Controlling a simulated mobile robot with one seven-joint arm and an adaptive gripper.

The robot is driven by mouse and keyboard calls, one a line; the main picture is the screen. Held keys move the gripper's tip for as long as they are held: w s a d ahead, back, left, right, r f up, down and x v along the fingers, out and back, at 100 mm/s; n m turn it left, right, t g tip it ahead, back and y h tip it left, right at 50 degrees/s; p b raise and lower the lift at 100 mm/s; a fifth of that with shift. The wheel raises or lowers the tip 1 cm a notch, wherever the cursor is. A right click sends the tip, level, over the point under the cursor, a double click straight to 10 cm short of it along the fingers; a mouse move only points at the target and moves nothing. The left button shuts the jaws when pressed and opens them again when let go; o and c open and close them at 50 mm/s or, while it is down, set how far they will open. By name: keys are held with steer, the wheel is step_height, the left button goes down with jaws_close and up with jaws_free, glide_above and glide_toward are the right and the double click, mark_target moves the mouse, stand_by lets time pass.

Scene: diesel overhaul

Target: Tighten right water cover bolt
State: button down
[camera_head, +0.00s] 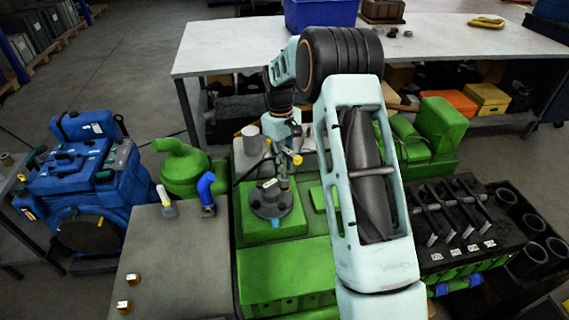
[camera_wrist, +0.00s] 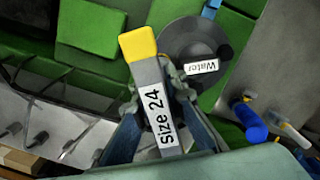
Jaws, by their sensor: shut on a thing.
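My gripper (camera_wrist: 160,92) is shut on a grey tool labelled "Size 24" (camera_wrist: 158,115), which has a yellow end. The round dark water cover (camera_wrist: 182,38) with its "Water" label lies beyond the tool in the wrist view. A dark bolt head (camera_wrist: 225,52) shows at the cover's right edge, apart from the tool in the picture. In the head view the water cover (camera_head: 270,203) sits on the green engine block (camera_head: 285,268), with my gripper (camera_head: 285,165) above it. The contact between tool and any bolt cannot be made out.
A blue pipe elbow (camera_head: 207,190) and a white pipe with a yellow end (camera_head: 165,200) stand left of the cover on a grey top (camera_head: 175,255). A blue engine (camera_head: 85,175) is at far left. Black valve gear (camera_head: 455,225) lies right. A white bench (camera_head: 225,48) stands behind.

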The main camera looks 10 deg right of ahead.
steer(key=n, duration=0.8)
steer(key=shift+w+d+r+h+p, duration=0.1)
steer(key=shift+d+h+p, duration=0.05)
steer(key=shift+h+p, duration=0.2)
steer(key=n+p, duration=0.1)
steer(key=n, duration=0.4)
steer(key=shift+t, duration=0.4)
steer(key=n+p, duration=0.1)
steer(key=n, duration=0.3)
steer(key=shift+d+p, duration=0.1)
steer(key=shift+p, duration=0.25)
steer(key=shift+n, duration=0.4)
steer(key=shift+f, duration=0.2)
